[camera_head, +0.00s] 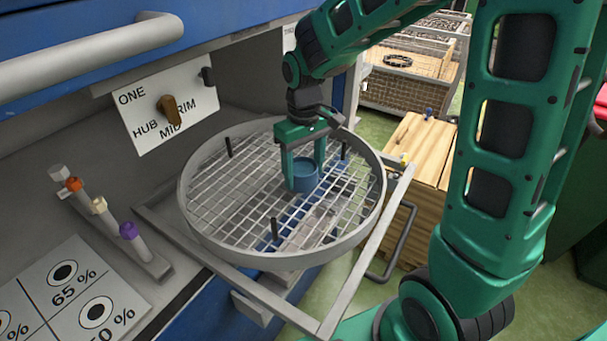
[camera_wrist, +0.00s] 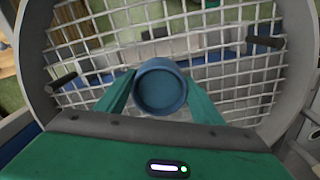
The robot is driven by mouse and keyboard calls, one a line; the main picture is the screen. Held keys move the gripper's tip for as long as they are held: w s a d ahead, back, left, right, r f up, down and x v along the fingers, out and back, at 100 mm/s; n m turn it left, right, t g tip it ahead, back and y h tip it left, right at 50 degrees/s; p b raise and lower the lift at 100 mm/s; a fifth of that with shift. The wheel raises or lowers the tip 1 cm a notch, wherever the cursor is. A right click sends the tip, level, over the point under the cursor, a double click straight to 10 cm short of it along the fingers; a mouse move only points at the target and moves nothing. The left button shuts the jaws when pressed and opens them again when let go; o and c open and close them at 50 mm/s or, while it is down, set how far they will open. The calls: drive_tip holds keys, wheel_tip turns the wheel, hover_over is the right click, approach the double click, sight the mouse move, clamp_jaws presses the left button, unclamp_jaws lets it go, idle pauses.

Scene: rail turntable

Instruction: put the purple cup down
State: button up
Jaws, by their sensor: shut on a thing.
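A blue cup (camera_head: 306,178) is between the fingers of my gripper (camera_head: 305,172), inside the round wire-mesh turntable (camera_head: 227,246). I see no purple cup; the held one looks blue. In the wrist view the cup (camera_wrist: 160,88) shows its round open mouth, with a green finger of my gripper (camera_wrist: 160,98) on each side. The gripper is shut on it from above. The cup looks upright and low over the mesh, right of its middle. I cannot tell whether its base touches the wires.
Several dark pegs, one near the front (camera_head: 274,229), rise from the mesh. A grey rail frame (camera_head: 345,283) surrounds the turntable. A dial panel (camera_head: 165,105) marked HUB, MID, RIM is behind it. A rack (camera_head: 150,262) with coloured caps stands left. Bare mesh lies left of the cup.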

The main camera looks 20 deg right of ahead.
drive_tip(key=shift+f, duration=0.8)
drive_tip(key=shift+f, duration=0.1)
drive_tip(key=o, duration=1.1)
wheel_tip(320, 180, up, 12)
drive_tip(key=s+d+f+m, duration=0.1)
drive_tip(key=s+d+m, duration=0.2)
drive_tip(key=s+d, duration=0.3)
drive_tip(key=s+d+f+m, duration=0.2)
drive_tip(key=s+d, duration=0.4)
drive_tip(key=s, duration=0.4)
drive_tip(key=s+d+f+m, duration=0.1)
drive_tip(key=s+d+m, duration=0.3)
drive_tip(key=s+d, duration=0.2)
drive_tip(key=shift+s+d+f+m, duration=0.1)
drive_tip(key=shift+s+f+m, duration=0.05)
drive_tip(key=shift+s, duration=0.4)
drive_tip(key=shift+s+f+m, duration=0.1)
drive_tip(key=shift+s+m, duration=0.05)
drive_tip(key=shift+s, duration=0.4)
